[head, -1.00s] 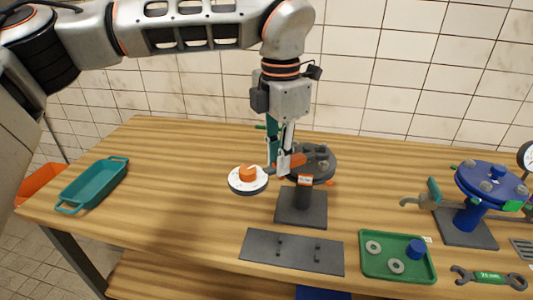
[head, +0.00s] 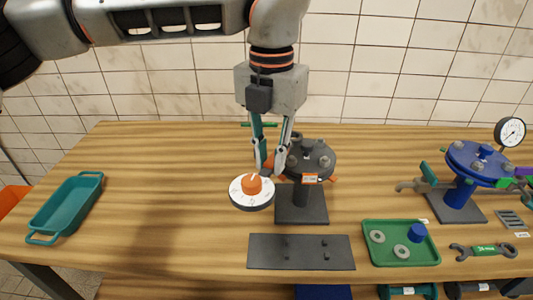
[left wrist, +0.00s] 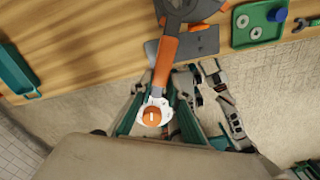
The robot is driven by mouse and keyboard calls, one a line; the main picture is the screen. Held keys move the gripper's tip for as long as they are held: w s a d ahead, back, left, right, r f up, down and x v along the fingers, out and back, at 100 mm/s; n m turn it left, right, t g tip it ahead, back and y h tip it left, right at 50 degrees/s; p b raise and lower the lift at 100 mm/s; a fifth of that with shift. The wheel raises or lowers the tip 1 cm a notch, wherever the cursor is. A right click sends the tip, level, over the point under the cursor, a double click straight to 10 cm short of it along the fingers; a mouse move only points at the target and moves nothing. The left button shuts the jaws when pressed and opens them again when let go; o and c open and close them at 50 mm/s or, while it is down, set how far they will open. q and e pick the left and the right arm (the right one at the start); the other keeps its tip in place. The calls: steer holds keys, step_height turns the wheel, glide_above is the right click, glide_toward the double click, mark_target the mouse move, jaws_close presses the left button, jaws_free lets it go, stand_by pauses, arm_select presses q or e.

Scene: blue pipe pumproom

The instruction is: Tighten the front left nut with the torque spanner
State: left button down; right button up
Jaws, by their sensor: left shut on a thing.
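The torque spanner has an orange handle (left wrist: 164,68) and a white dial with an orange knob (head: 252,191) at its near end. My left gripper (head: 271,168) is shut on its handle, and its fingers (left wrist: 155,118) also show in the left wrist view. The spanner's far end reaches the dark flange (head: 313,162), which stands on a post with a square base and carries several nuts. The gripper and spanner partly hide the flange's left side. I cannot tell whether the spanner is seated on the front left nut. My right gripper is not in view.
A grey plate with pegs (head: 300,252) lies in front of the stand. A green tray (head: 377,252) with washers and a blue part is right of it. A blue flange stand (head: 466,206) and a green-labelled spanner (head: 482,251) are farther right. A teal bin (head: 66,207) stands left.

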arm_select(q)
steer(key=shift+f+b, duration=1.55)
steer(key=shift+f, duration=0.55)
steer(key=shift+f, duration=0.25)
steer(key=shift+f+b, duration=0.35)
steer(key=shift+f+b, duration=0.3)
steer(key=shift+f, duration=0.25)
